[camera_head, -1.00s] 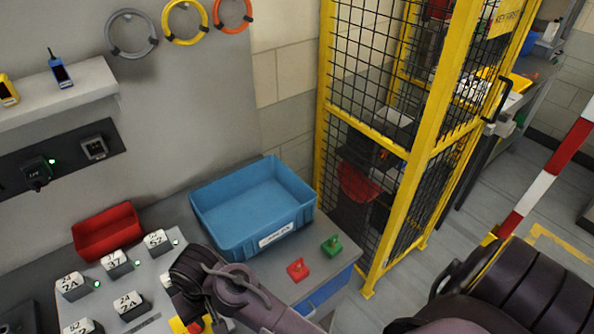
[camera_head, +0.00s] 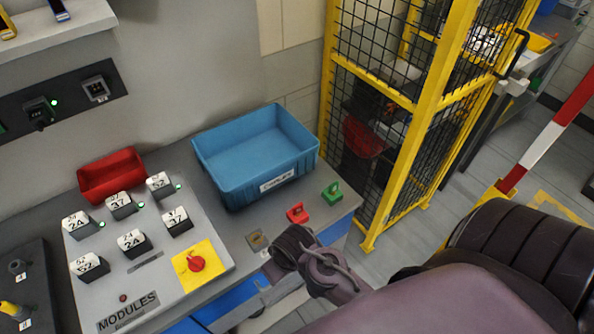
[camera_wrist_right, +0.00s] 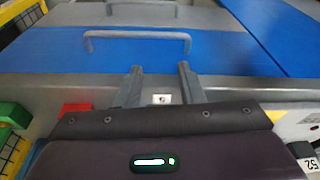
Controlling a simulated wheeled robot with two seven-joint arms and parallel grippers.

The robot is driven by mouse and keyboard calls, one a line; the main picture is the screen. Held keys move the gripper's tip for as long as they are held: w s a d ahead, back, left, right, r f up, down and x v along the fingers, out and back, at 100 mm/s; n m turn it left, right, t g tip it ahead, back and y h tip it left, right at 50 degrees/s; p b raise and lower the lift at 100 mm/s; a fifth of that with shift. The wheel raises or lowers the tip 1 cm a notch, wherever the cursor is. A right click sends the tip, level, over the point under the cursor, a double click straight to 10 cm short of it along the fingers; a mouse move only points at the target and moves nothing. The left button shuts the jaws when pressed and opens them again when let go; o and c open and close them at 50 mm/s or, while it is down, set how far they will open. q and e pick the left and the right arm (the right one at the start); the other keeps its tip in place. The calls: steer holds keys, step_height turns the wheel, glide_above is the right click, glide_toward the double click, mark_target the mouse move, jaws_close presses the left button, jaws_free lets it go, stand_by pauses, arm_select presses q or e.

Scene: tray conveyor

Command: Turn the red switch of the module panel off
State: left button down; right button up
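The module panel (camera_head: 215,243) is a grey sloped box at the lower left of the head view, marked MODULES. Its red switch (camera_head: 196,263) is a rotary knob on a yellow square plate (camera_head: 209,254) at the panel's right side. The exact pointing of the knob is too small to tell. My right arm's wrist shows right of the panel, apart from the switch; its fingers are hard to make out there. In the right wrist view my right gripper (camera_wrist_right: 160,78) has two grey fingers apart with nothing between them. My left gripper is not in view.
Numbered module blocks (camera_head: 131,243) stand on the panel, with green lights beside some. A small red lamp (camera_head: 123,298) is near the label. Behind are a red bin (camera_head: 112,177) and a blue bin (camera_head: 225,185). Red (camera_head: 298,214) and green (camera_head: 332,193) padlock-like pieces lie right.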

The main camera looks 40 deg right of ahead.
steer(key=s+d+f+b, duration=0.2)
steer(key=s+f+b, duration=0.1)
steer(key=f, duration=1.2)
steer(key=shift+f+n, duration=0.3)
steer(key=shift+f, duration=0.1)
steer(key=shift+d, duration=0.1)
